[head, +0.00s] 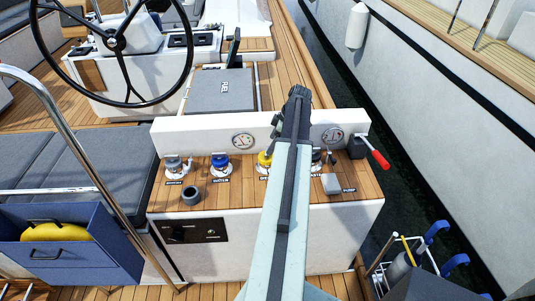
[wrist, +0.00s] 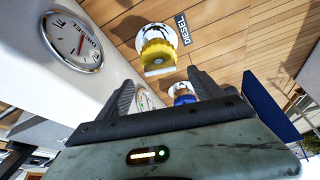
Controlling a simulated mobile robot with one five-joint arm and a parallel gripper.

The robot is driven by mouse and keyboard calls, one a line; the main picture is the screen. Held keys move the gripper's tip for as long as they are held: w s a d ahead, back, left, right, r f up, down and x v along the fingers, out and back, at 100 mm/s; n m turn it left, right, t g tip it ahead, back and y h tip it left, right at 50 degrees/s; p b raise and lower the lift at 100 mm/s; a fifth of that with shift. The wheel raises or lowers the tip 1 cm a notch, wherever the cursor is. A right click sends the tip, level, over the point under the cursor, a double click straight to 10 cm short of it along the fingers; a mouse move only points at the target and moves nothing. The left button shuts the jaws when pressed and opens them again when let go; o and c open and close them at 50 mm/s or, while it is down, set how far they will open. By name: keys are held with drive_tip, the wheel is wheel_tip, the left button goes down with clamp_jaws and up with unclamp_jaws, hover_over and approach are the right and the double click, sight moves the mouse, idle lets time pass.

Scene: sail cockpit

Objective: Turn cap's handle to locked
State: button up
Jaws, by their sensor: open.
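A yellow cap (wrist: 157,52) with a pale bar-like handle (wrist: 160,71) sits beside a DIESEL label (wrist: 182,28) on the teak top. It lies just beyond my gripper's fingertips, apart from them. In the head view the yellow cap (head: 264,159) is partly hidden by my arm. A blue cap (head: 219,162) and a grey cap (head: 173,164) stand to its left. The blue cap (wrist: 182,92) also shows between my fingers, farther away. My gripper (wrist: 160,78) is open and empty. Whether the yellow cap's handle is at locked cannot be told.
A white upright panel with round gauges (head: 243,141) (wrist: 74,42) runs behind the caps. A red-handled pump lever (head: 379,159) stands at the right end. A dark round cup (head: 191,194) stands front left. A steering wheel (head: 115,42) is at the back left.

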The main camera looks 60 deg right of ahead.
drive_tip(key=b+x, duration=0.3)
drive_tip(key=x, duration=0.2)
drive_tip(key=shift+f+b, duration=0.2)
drive_tip(key=shift+b, duration=0.2)
drive_tip(key=shift+r, duration=0.15)
drive_tip(key=c, duration=1.2)
drive_tip(key=shift+a, duration=0.15)
drive_tip(key=shift+c, duration=0.9)
